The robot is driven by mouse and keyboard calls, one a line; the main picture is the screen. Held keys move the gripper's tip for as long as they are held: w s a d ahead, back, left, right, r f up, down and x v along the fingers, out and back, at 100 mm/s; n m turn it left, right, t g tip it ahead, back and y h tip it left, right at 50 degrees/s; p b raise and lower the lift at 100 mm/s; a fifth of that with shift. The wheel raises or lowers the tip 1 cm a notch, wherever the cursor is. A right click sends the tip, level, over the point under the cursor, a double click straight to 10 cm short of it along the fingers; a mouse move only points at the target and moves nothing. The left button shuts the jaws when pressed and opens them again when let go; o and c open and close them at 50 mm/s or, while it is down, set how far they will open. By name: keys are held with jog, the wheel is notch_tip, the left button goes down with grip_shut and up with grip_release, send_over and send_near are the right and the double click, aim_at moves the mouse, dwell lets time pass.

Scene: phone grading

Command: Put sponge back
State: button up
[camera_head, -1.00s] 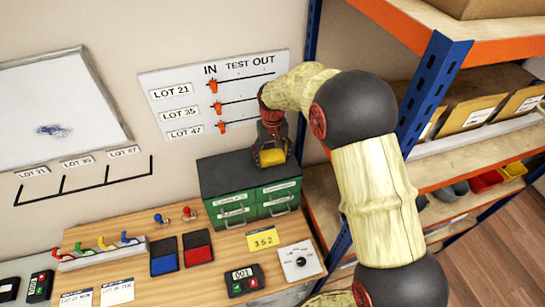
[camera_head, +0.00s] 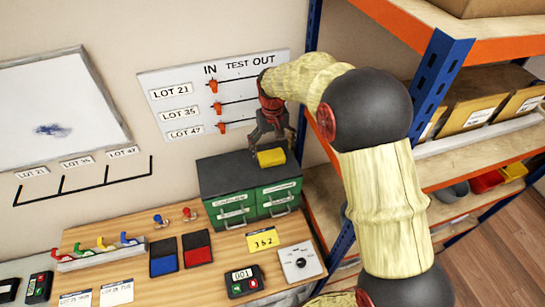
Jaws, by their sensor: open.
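The yellow sponge (camera_head: 271,158) lies on the dark top of the green drawer cabinet (camera_head: 235,180), towards its right side. My gripper (camera_head: 272,143) is open just above and behind the sponge, with its fingers pointing down. The fingers look clear of the sponge, though the exact gap is hard to judge from this view. A whiteboard (camera_head: 60,110) with a dark blue scribble hangs on the wall at the left.
The wooden bench (camera_head: 215,275) holds a blue pad (camera_head: 163,257), a red pad (camera_head: 197,248), a timer (camera_head: 244,281) and a dial box (camera_head: 299,262). A blue and orange shelf rack (camera_head: 432,90) stands close on the right. A lot board (camera_head: 170,95) hangs behind the cabinet.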

aim_at(272, 157)
notch_tip(272, 157, up, 8)
jog(key=shift+b, duration=0.4)
jog(key=shift+f, duration=0.15)
